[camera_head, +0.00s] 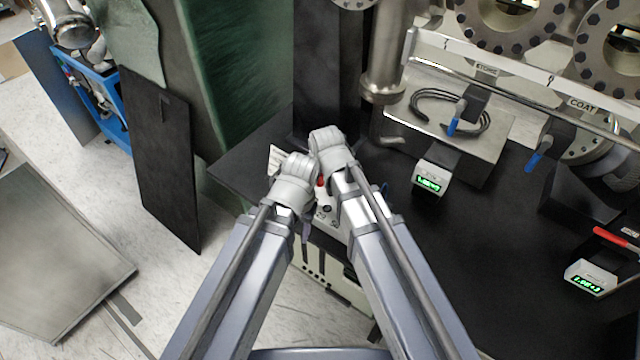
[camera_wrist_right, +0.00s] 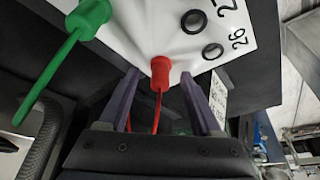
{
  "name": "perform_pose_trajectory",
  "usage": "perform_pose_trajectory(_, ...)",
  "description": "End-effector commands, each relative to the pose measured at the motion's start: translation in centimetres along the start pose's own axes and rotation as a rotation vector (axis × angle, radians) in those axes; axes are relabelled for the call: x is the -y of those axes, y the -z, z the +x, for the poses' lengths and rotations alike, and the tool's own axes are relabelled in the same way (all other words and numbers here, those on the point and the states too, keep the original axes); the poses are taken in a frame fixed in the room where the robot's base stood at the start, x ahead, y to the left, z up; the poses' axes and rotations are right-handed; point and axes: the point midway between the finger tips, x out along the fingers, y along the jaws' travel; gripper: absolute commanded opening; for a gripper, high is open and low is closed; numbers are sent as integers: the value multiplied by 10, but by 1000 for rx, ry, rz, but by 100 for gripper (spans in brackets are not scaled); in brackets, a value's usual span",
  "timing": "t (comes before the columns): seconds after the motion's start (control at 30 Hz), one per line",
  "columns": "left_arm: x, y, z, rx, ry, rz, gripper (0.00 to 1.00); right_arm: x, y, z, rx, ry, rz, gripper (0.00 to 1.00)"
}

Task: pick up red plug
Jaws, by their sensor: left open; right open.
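The red plug (camera_wrist_right: 161,70) sits at the edge of a white panel (camera_wrist_right: 165,25), with its red lead hanging from it. A bit of red (camera_head: 321,181) shows between my two wrists in the head view. My right gripper (camera_wrist_right: 159,78) is open, with one finger on each side of the plug. I cannot tell whether the fingers touch it. In the head view the right gripper is hidden behind its own wrist. My left gripper (camera_head: 306,229) is open; only a small part shows below its wrist, near the panel, and it holds nothing I can see.
A green plug (camera_wrist_right: 89,18) with a green lead is left of the red one. Empty sockets (camera_wrist_right: 195,20) marked with numbers are to the right. A dark table (camera_head: 450,260) carries small gauges with green displays (camera_head: 430,180). A dark column (camera_head: 325,80) stands behind my wrists.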

Motion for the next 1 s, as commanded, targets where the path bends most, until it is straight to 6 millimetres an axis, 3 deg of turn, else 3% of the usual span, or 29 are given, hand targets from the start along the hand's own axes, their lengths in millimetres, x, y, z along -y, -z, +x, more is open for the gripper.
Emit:
perform_pose_trajectory(0.13,0,0,-1,0,0,0,50,0,0,-1,0,0,0,64)
perform_pose_trajectory(0.7,0,0,-1,0,0,0,50,0,0,-1,0,0,0,0)
perform_pose_trajectory(1.0,0,0,-1,0,0,0,50,0,0,-1,0,0,0,0)
